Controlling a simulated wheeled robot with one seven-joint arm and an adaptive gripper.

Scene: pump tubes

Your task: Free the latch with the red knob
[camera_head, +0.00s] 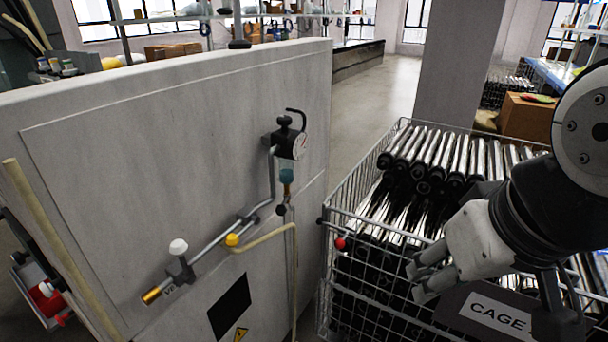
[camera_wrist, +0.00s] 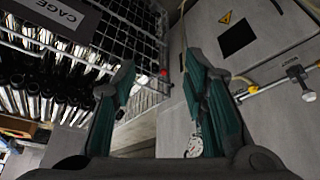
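The red knob (camera_head: 340,243) is small and round. It sits at the near left corner of the wire cage (camera_head: 346,300), facing the grey cabinet. The latch parts behind the knob are too small to make out. In the wrist view the red knob (camera_wrist: 163,73) shows between my two fingertips, farther off than they are. My gripper (camera_head: 416,283) is in front of the cage, to the right of the knob and apart from it. In the wrist view my gripper (camera_wrist: 160,70) has its green-padded fingers spread, with nothing between them.
The cage holds several dark tubes with shiny ends (camera_head: 430,165) and bears a CAGE sign (camera_head: 497,314). A narrow gap separates cabinet and cage.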

